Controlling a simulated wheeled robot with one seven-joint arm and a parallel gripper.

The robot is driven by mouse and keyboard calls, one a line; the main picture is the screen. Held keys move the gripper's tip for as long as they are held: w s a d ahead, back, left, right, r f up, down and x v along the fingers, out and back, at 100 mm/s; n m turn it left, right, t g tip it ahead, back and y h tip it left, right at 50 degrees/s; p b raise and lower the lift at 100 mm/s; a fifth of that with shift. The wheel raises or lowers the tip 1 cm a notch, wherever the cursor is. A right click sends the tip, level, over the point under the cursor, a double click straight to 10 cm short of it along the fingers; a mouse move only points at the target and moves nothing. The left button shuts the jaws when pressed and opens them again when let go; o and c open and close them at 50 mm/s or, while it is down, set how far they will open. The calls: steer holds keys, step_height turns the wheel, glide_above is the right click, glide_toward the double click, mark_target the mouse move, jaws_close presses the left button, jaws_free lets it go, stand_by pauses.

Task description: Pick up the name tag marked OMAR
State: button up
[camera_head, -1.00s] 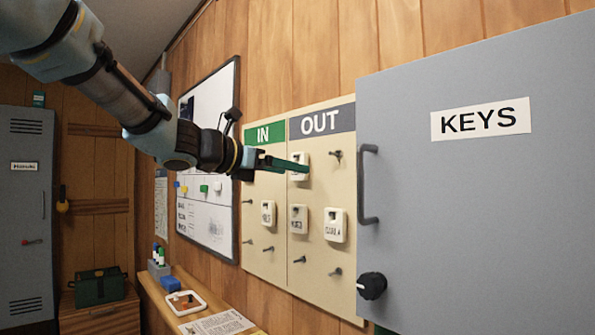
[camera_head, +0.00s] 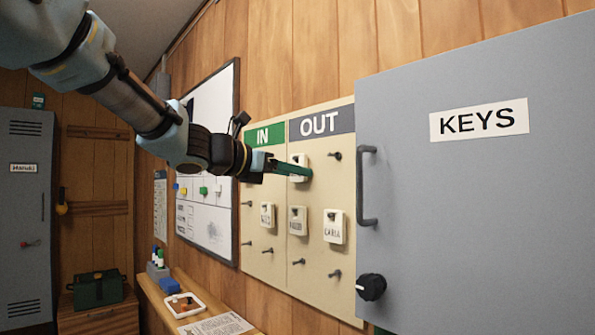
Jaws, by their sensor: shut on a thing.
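My gripper (camera_head: 300,171) reaches in from the left and is shut on a white name tag (camera_head: 298,159) at the top left of the OUT column. The green fingers cross the tag's face, so its name is hidden. Below it hangs another white tag (camera_head: 297,221), its name too small to read surely. To its right a white tag (camera_head: 334,228) seems to read KARLA. One more white tag (camera_head: 267,216) hangs in the IN column, its name unclear. I cannot read OMAR on any tag. The held tag still appears against the board.
The cream board (camera_head: 315,265) has several bare pegs. The grey KEYS cabinet (camera_head: 460,210) stands out close on the right, with a handle (camera_head: 367,190) and a black knob (camera_head: 371,287). A whiteboard (camera_head: 206,215) hangs behind my arm. A shelf with a tray (camera_head: 184,304) runs below.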

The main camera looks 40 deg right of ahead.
steer(key=c, duration=0.3)
steer(key=shift+r, duration=0.3)
stand_by(0.3)
steer(key=shift+a, duration=0.15)
steer(key=a, duration=0.6)
steer(key=shift+w+a+b, duration=0.2)
steer(key=shift+a+b, duration=0.2)
stand_by(0.8)
